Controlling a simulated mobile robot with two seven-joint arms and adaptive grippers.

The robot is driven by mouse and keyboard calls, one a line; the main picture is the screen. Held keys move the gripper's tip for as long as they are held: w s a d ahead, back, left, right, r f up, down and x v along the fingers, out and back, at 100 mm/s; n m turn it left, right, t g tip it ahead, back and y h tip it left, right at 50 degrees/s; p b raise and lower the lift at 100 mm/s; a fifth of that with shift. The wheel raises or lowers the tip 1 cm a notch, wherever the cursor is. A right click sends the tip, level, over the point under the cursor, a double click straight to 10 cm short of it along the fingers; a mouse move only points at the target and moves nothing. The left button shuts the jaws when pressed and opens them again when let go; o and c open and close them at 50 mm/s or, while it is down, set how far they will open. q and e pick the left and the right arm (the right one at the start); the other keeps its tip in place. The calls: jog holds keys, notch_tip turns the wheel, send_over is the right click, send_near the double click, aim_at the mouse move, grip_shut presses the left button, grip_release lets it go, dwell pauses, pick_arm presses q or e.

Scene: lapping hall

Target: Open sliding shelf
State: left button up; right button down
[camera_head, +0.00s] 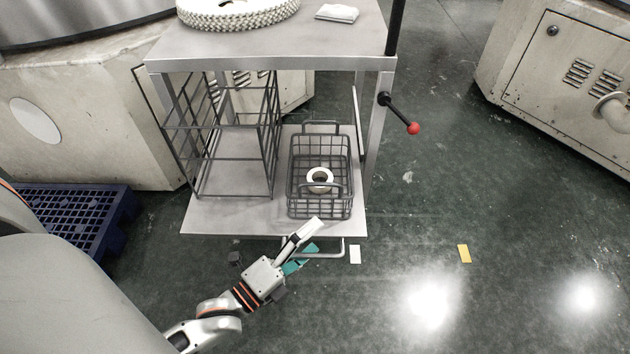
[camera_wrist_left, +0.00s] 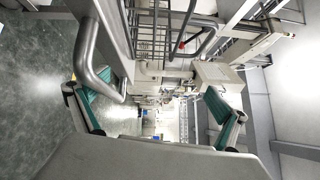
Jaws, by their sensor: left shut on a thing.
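The sliding shelf (camera_head: 225,216) is a grey plate low in a metal cart, with its front part showing beyond the tabletop above. A bent-tube handle (camera_head: 328,256) sits at its front edge; the tube also shows close up in the left wrist view (camera_wrist_left: 86,48). My left gripper (camera_head: 314,238) is at the handle's left part, shut on it, with one teal-padded finger low beside the tube. The exact contact is partly hidden. In the wrist view the teal finger pads (camera_wrist_left: 98,106) stand well apart. My right gripper is out of view.
A wire basket (camera_head: 334,211) with a white ring (camera_head: 320,174) stands on the shelf's right part, beside a wire rack (camera_head: 236,147). A red-knobbed lever (camera_head: 413,128) juts out right. A blue pallet (camera_head: 75,215) lies left. Floor in front is mostly clear.

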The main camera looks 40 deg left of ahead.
pick_arm(q)
jog(key=shift+w+a+r, duration=0.1)
jog(key=shift+w+r, duration=0.05)
jog(key=shift+r, duration=0.45)
jog(key=shift+w+r, duration=0.15)
jog(key=shift+r, duration=0.4)
jog(key=shift+s+f, duration=0.3)
jog(key=shift+s, duration=0.15)
jog(key=shift+c, duration=0.2)
jog(key=shift+f+b+v, duration=0.15)
jog(key=shift+f+v, duration=0.05)
jog(key=shift+v, duration=0.8)
jog(key=shift+f+b+v, duration=0.15)
jog(key=shift+v, duration=0.85)
jog(key=shift+c, duration=1)
jog(key=shift+s, duration=0.6)
jog(key=shift+s+a, duration=0.1)
jog(key=shift+s, duration=0.25)
jog(key=shift+c, duration=1.4)
jog(key=shift+s, duration=0.3)
jog(key=c, duration=1)
jog(key=shift+s+a+f+b, duration=0.15)
jog(key=shift+s+f+b, duration=0.15)
jog(key=shift+s, duration=0.25)
jog(key=shift+c, duration=0.7)
jog(key=shift+s+a+f, duration=0.1)
jog(key=shift+s+f, duration=0.05)
jog(key=shift+s, duration=0.4)
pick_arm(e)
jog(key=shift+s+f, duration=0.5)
